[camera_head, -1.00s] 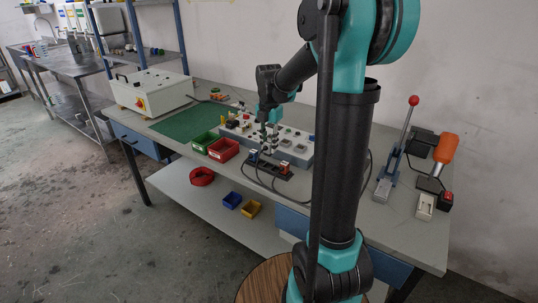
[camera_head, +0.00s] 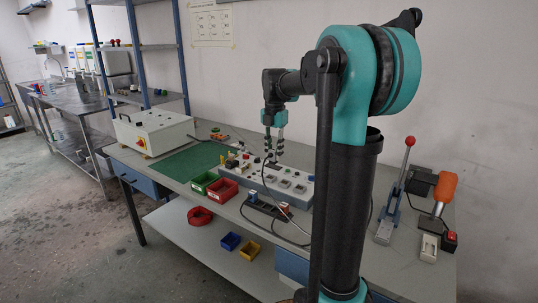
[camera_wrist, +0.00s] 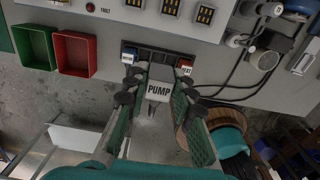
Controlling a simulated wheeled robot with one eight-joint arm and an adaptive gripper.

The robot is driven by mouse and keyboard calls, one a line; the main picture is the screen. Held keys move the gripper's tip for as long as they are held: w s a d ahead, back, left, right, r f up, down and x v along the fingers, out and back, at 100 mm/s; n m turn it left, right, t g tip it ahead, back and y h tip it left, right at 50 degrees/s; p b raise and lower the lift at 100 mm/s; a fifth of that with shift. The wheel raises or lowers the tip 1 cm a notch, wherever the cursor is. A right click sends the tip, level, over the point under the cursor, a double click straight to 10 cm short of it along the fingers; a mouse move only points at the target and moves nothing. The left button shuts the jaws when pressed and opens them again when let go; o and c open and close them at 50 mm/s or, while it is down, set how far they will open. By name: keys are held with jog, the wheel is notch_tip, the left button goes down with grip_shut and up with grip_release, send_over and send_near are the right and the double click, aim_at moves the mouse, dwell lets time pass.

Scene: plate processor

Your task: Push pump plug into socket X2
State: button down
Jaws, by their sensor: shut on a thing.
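The pump plug (camera_wrist: 158,90) is a light grey block marked PUMP in the wrist view. My gripper (camera_wrist: 158,82) is shut on it, with a dark finger on each side. In the head view, my gripper (camera_head: 273,158) points down, above the grey panel (camera_head: 300,202). Several sockets with yellow contacts show along the top of the wrist view, including a left one (camera_wrist: 170,6) and a right one (camera_wrist: 205,15). They lie ahead of the plug and apart from it. I cannot read which is X2. The plug's underside is hidden.
A dark rack (camera_wrist: 150,53) holds a blue-marked plug (camera_wrist: 129,55) and a red-marked plug (camera_wrist: 183,66). Green (camera_wrist: 34,47) and red (camera_wrist: 75,53) bins stand to the left. Black cables (camera_wrist: 245,75) loop at the right. A hand lever (camera_head: 398,185) stands farther right.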

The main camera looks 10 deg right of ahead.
jog(key=shift+w+d+f, duration=0.9)
jog(key=shift+d+f, duration=0.1)
jog(key=shift+f, duration=0.8)
jog(key=shift+w+d+f, duration=0.95)
jog(key=shift+d+f, duration=0.05)
jog(key=shift+f, duration=0.8)
jog(key=shift+w+d+f, duration=0.9)
jog(key=shift+d+f, duration=0.1)
jog(key=shift+f, duration=0.8)
jog(key=shift+f, duration=1.25)
jog(key=c, duration=1.2)
grip_release()
